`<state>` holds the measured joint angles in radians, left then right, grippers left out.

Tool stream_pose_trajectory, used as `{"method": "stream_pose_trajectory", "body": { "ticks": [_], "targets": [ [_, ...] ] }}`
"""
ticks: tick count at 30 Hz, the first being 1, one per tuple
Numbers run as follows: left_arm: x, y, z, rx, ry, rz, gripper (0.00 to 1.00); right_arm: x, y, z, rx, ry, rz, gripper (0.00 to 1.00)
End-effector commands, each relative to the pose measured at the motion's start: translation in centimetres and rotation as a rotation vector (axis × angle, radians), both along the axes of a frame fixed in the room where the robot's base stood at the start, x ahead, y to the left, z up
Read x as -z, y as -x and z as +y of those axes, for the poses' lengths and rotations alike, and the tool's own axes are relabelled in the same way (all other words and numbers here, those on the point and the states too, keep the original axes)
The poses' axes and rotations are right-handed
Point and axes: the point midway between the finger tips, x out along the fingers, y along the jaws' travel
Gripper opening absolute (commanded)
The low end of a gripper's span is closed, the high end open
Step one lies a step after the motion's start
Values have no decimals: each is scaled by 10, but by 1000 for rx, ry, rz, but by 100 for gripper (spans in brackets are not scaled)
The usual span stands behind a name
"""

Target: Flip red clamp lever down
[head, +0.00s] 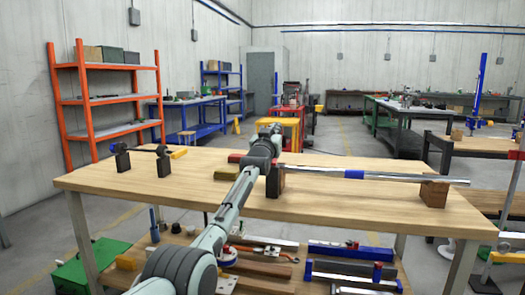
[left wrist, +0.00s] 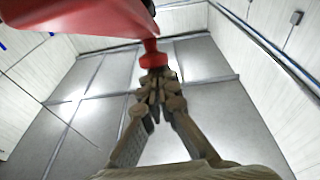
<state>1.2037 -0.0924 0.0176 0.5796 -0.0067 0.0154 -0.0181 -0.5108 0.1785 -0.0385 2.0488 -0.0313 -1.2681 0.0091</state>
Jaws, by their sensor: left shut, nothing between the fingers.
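The red clamp lever (left wrist: 85,18) fills the top left of the left wrist view, with a smaller red knob-like piece (left wrist: 153,55) at its right. My left gripper (left wrist: 155,75) is shut and empty. Its fingertips are right by the red piece; I cannot tell whether they touch. In the head view my left gripper (head: 271,130) is above the workbench (head: 340,212), at the clamp end of a long metal bar (head: 320,173). A bit of red (head: 236,157) shows left of my wrist; my arm hides most of the clamp. My right gripper is not in view.
The bar has a blue band (head: 354,174) and rests on a wooden block (head: 434,193) at the right. A yellow-brown block (head: 227,173) lies left of my wrist. A short bar on dark supports (head: 122,157) stands at the left. The front left of the bench top is clear.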

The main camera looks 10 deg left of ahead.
Motion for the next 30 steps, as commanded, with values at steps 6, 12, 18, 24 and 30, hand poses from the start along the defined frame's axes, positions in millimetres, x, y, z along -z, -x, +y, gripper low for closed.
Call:
{"method": "stream_pose_trajectory", "body": {
  "ticks": [6, 12, 18, 24, 30],
  "targets": [
    [11, -15, -1, 0, -4, 106, 0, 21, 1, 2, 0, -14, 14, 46],
    [19, -19, -1, 0, -5, 144, 0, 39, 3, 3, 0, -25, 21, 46],
    [27, -20, -1, 1, -6, 209, 0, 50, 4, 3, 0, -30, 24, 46],
    [30, -20, -1, 1, -9, 232, 0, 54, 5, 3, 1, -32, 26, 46],
    [30, -20, -1, 1, -9, 234, 0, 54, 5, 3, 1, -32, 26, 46]
  ]
}}
